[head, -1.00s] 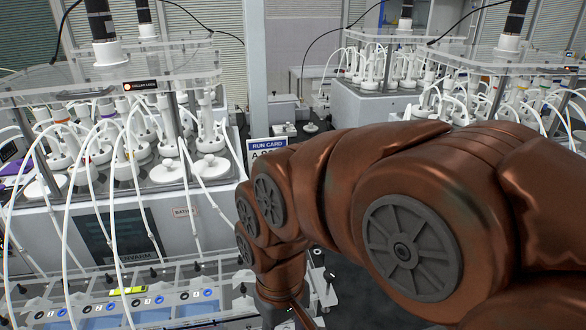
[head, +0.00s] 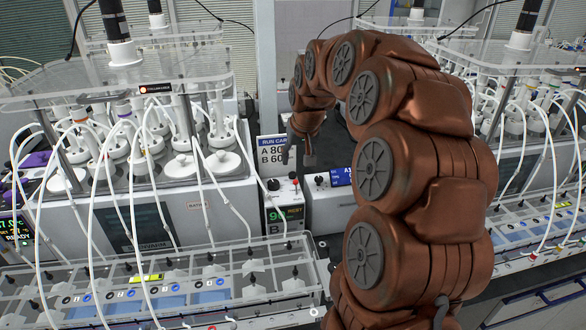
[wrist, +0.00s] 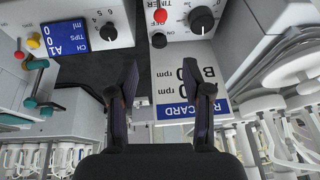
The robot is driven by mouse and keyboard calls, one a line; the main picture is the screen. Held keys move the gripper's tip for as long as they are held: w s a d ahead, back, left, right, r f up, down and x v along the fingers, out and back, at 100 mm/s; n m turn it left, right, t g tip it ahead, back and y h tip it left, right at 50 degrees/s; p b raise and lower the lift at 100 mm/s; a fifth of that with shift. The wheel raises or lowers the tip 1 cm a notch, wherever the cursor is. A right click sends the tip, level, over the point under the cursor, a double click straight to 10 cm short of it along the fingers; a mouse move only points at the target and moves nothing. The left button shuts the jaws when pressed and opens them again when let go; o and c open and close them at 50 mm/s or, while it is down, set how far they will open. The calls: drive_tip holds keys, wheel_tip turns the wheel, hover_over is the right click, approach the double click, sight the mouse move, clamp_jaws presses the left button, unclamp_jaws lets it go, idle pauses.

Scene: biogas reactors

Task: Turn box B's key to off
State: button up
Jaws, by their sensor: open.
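Box B (head: 299,205) is a white box with a green-lit display and a letter B on its front. In the wrist view a white box top (wrist: 180,50), apparently box B's seen upside down, carries a red button (wrist: 160,16), a large black knob (wrist: 202,20) and a small dark round switch (wrist: 159,40) beside ON/OFF lettering. That switch may be the key; its setting is unclear. My gripper (wrist: 160,92) is open and empty, its fingers apart below the switch in the picture. In the head view my gripper (head: 309,158) hangs above and right of box B.
The run card (head: 273,152) stands behind box B. A white unit with a blue display (head: 341,177) sits right of it. The reactor bench (head: 180,205) with white tubes is at left, and a clear-lidded tray (head: 215,285) lies in front.

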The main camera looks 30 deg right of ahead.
sight(293, 173)
drive_tip(key=shift+p+x, duration=1.5)
drive_tip(key=shift+x, duration=2.35)
drive_tip(key=shift+c, duration=0.3)
clamp_jaws()
